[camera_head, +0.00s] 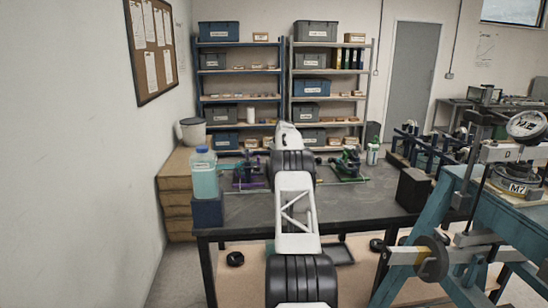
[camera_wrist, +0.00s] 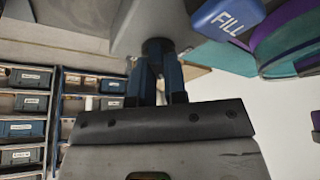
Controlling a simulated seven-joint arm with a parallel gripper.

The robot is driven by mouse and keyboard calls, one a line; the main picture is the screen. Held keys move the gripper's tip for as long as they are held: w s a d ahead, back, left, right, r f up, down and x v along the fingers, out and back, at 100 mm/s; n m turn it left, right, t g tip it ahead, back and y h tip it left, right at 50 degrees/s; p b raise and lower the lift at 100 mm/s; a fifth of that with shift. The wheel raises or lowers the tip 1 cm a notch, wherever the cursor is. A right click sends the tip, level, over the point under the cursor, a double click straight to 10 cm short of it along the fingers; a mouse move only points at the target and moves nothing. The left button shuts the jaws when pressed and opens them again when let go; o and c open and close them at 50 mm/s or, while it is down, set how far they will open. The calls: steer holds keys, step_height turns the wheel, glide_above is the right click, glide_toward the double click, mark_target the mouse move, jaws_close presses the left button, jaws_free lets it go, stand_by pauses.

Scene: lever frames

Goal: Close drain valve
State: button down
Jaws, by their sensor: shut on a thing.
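In the wrist view, my gripper (camera_wrist: 160,88) points up the picture, its two dark blue fingers close together. They are shut on a dark, rounded knob or stem (camera_wrist: 157,47) under a grey body (camera_wrist: 140,18). I cannot read a drain label on it, and the fingers hide part of it. A blue tag marked FILL (camera_wrist: 224,20) is just right of the knob. In the head view, my white and black arm reaches over the dark workbench (camera_head: 365,200). It hides the gripper and what it holds.
A bottle of teal liquid (camera_head: 204,178) stands on a dark blue block (camera_head: 207,211) at the bench's left. A purple and green fixture (camera_head: 248,175) and a green fixture (camera_head: 349,165) flank my arm. A black box (camera_head: 412,189) stands right. A teal frame (camera_head: 400,270) stands at front right.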

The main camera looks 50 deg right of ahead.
steer(key=n, duration=0.1)
steer(key=n+y, duration=0.1)
steer(key=n, duration=0.1)
steer(key=shift+f+n, duration=0.2)
steer(key=shift+n, duration=0.1)
steer(key=shift+n+y, duration=0.4)
steer(key=shift+n, duration=0.2)
steer(key=shift+f+n+g+y, duration=0.1)
steer(key=shift+n+g+y, duration=0.3)
steer(key=shift+n, duration=0.6)
steer(key=c, duration=1.2)
jaws_free()
steer(key=shift+o, duration=0.2)
steer(key=shift+r, duration=0.3)
steer(key=shift+m+t+h, duration=0.3)
steer(key=shift+m+h, duration=0.1)
steer(key=shift+m, duration=0.7)
